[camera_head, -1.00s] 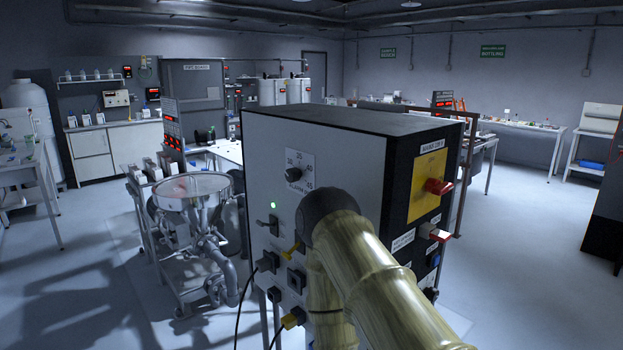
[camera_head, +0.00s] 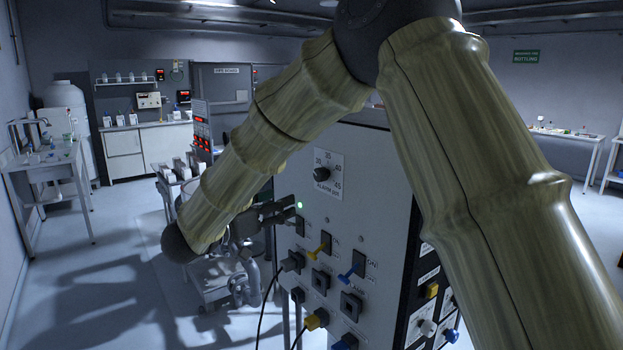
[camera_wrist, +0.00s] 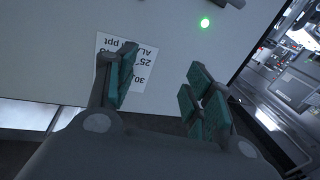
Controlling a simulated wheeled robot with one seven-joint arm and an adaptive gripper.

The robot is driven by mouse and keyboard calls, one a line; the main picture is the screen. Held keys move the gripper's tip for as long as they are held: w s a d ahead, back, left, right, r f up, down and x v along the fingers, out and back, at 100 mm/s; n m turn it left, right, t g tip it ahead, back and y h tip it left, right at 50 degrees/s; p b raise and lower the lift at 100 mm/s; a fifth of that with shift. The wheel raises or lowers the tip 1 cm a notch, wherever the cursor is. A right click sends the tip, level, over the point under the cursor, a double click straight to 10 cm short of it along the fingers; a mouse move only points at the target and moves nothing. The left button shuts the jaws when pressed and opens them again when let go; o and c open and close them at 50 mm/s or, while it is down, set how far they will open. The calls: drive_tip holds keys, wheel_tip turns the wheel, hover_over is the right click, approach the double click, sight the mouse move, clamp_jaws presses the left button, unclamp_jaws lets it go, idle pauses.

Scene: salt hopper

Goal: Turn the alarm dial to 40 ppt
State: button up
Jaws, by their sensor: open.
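The alarm dial (camera_head: 321,174) is a round black knob on a white scale plate, high on the grey front of the cabinet (camera_head: 372,190). Its pointer is too small to read. My gripper (camera_head: 288,209) is open and empty, left of and below the dial in the head view, near a green lamp (camera_head: 300,205). In the wrist view my gripper (camera_wrist: 160,84) faces the panel with its fingers spread. The alarm plate (camera_wrist: 135,80) shows there upside down behind the left finger, which hides part of it and most of the knob.
Below the dial, yellow (camera_head: 321,245) and blue (camera_head: 351,272) toggles, square plugs and black cables stick out of the panel. A steel hopper machine stands behind at left, partly hidden by my arm. The floor at left is clear.

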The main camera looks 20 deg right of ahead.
sight(317, 176)
drive_tip(key=s+r+m+g+h, duration=0.2)
drive_tip(key=s+r+g, duration=0.1)
drive_tip(key=r, duration=0.3)
drive_tip(key=p+x, duration=0.2)
drive_tip(key=x, duration=0.3)
drive_tip(key=p+x, duration=0.2)
drive_tip(key=x, duration=0.3)
drive_tip(key=shift+w+d+f, duration=0.1)
drive_tip(key=shift+d+f, duration=0.15)
drive_tip(key=shift+d, duration=0.05)
drive_tip(key=c, duration=1)
